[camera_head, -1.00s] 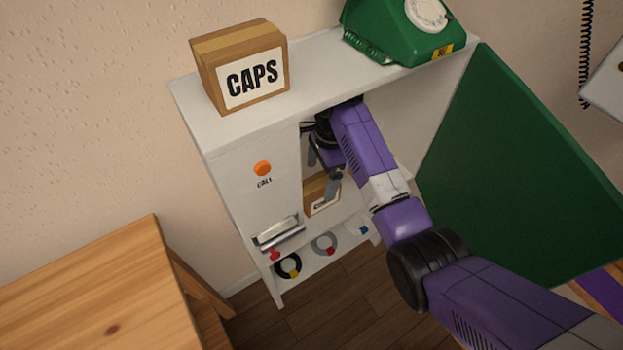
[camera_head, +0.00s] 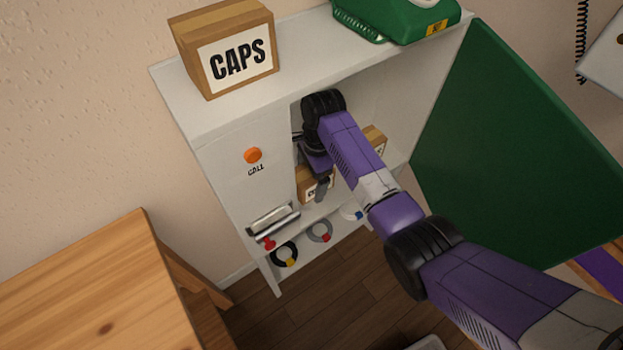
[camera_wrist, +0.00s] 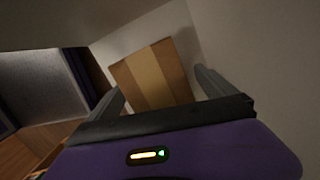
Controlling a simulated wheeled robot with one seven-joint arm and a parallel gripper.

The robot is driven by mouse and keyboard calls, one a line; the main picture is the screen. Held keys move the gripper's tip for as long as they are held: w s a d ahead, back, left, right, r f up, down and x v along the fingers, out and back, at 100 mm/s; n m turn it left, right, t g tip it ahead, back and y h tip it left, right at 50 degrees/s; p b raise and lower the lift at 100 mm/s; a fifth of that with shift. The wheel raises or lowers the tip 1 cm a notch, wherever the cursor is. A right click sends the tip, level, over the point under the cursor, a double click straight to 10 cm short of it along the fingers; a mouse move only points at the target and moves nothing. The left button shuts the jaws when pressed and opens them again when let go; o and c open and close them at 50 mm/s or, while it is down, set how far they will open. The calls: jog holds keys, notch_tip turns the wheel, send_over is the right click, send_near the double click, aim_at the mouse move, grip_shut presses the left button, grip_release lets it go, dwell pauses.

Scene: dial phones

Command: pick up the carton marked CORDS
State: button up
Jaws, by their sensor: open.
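A brown carton (camera_head: 304,190) stands inside the white cabinet, on the shelf at its left side. Only the start of its label, seemingly "CO", shows; my gripper hides the rest. My gripper (camera_head: 317,172) is inside the cabinet, close to this carton, with one finger in front of its label. In the wrist view, a carton (camera_wrist: 150,75) with a tan tape band lies beyond and between the two open fingers (camera_wrist: 160,84). The fingers look apart from it; whether one touches is unclear. A second carton (camera_head: 376,139) shows behind my arm, its label mostly hidden.
A CAPS carton (camera_head: 225,50) and a green phone (camera_head: 400,18) stand on the white cabinet (camera_head: 250,118). A green door panel (camera_head: 520,150) stands open at right. A wooden table (camera_head: 90,280) is at left.

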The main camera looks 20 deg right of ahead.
jog(key=shift+f, duration=0.2)
dwell(0.6)
jog(key=shift+c, duration=0.2)
jog(key=c, duration=1.8)
